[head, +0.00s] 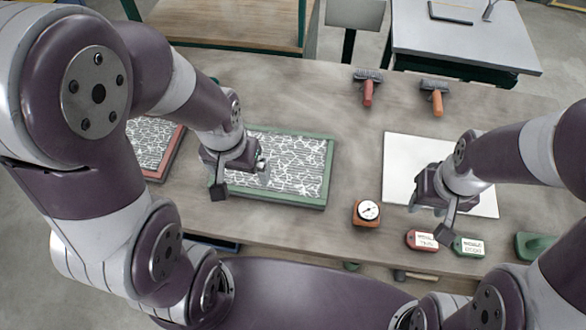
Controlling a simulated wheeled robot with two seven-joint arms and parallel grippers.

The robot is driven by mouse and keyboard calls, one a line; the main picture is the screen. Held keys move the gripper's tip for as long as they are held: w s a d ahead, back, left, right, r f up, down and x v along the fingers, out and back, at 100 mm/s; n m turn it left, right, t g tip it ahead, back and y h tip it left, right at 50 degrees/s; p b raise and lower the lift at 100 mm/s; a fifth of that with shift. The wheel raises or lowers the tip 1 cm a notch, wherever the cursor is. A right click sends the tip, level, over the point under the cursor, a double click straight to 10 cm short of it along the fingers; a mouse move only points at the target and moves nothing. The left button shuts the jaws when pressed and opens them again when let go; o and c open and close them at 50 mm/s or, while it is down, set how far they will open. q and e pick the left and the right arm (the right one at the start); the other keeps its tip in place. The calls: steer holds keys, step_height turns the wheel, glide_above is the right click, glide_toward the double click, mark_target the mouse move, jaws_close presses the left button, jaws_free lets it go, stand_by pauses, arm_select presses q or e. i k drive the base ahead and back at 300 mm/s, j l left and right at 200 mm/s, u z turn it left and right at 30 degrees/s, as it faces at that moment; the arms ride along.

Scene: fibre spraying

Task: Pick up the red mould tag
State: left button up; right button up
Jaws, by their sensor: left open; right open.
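The red mould tag (422,240) lies near the front edge of the table, with a white label on it. A green tag (468,246) lies just to its right. My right gripper (447,222) is open above the table, over the lower part of a white sheet and close above the gap between the two tags. It holds nothing that I can see. My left gripper (226,184) is open and sits over the left end of the green-framed mould (332,160), away from the tags.
A gauge (368,211) on an orange-brown base stands left of the red tag. A white sheet (405,150) lies behind the tags. A red-handled brush (367,92) and an orange-handled brush (437,100) lie at the back. A red-framed mould (174,153) is partly hidden by my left arm.

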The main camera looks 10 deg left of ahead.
mark_target(418, 239)
steer(key=l+u, duration=0.35)
steer(key=k+l+u, duration=0.15)
steer(key=l+u, duration=0.25)
steer(key=l, duration=0.15)
steer(key=k+l+u, duration=0.15)
steer(key=l+u, duration=0.2)
steer(key=l, duration=0.1)
